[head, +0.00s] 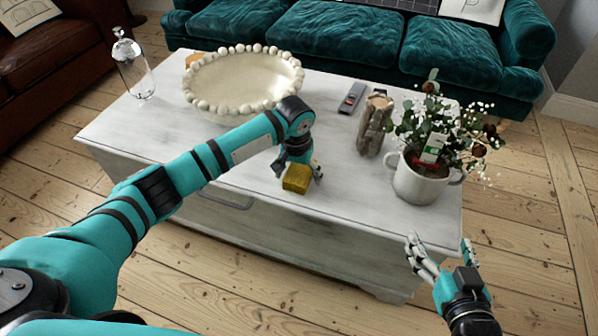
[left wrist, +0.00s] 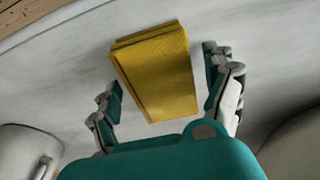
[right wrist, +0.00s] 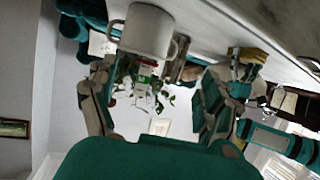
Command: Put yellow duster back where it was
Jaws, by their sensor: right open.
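The yellow duster (head: 296,178), a folded block of cloth, is at the front part of the white coffee table's top (head: 235,170). In the left wrist view the duster (left wrist: 160,70) lies between the fingers of my left gripper (left wrist: 165,100), with gaps visible on both sides. My left gripper (head: 298,170) is open around the duster and reaches down from above. The duster also shows in the right wrist view (right wrist: 250,54). My right gripper (head: 446,250) is open and empty, off the table's front right corner.
A beaded bowl (head: 243,80) and a glass bottle (head: 131,62) stand at the back left. A grey object (head: 352,97), a wooden ornament (head: 374,123) and a potted plant (head: 419,180) stand toward the right. A teal sofa (head: 340,40) is behind. Bare table surface lies right of the duster.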

